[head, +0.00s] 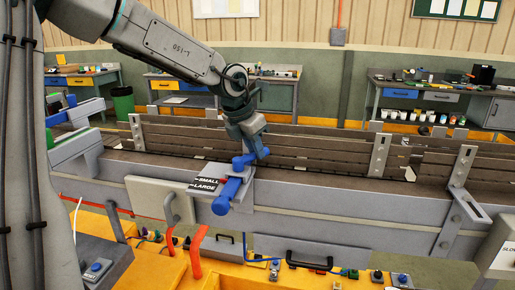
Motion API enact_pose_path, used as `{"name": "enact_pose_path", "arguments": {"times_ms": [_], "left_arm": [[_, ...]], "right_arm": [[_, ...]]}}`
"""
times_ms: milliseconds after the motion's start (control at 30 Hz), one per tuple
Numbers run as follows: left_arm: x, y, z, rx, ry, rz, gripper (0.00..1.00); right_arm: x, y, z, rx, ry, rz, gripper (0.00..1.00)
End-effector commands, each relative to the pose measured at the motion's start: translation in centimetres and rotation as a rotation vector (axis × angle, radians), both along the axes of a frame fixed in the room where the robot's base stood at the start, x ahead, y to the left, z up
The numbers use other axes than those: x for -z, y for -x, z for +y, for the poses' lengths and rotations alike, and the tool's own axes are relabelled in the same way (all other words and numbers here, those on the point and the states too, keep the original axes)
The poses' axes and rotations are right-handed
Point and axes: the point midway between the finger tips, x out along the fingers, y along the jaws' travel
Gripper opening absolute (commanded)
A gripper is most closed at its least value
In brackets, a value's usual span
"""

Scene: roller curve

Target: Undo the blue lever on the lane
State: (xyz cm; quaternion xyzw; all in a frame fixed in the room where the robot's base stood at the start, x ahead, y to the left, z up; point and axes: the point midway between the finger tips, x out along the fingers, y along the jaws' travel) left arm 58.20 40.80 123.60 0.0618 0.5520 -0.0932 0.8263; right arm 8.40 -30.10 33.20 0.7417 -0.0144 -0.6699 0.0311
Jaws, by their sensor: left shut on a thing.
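The blue lever (226,194) sits on a grey bracket on the near side rail of the lane (330,187). A thick blue handle slants down toward me and a second blue part (243,161) rises behind it. A small red piece shows beside it. A black label plate (207,184) reading SMALL and LARGE lies just left of the lever. My left gripper (257,151) points down from above and is shut on the upper blue part of the lever. The fingertips are small and partly hidden by the blue part. My right gripper is not in view.
Slatted guard boards (320,154) with upright metal brackets run along the lane's far side. A slotted bracket (463,180) stands on the rail at right. Orange-red bent bars (197,250) and a yellow bench with small parts lie below. Workbenches stand behind.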

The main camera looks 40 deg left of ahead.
Motion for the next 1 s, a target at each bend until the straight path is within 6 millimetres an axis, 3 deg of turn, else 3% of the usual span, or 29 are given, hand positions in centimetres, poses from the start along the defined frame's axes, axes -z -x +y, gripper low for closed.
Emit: {"name": "enact_pose_path", "arguments": {"times_ms": [500, 1000], "left_arm": [[-0.5, -0.1, 2.1, -0.393, -0.001, -0.004, 0.00], [-0.2, 0.0, 2.7, -0.505, -0.001, -0.005, 0.00]], "right_arm": [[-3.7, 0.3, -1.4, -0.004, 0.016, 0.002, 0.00], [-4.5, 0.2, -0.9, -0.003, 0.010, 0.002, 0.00]]}}
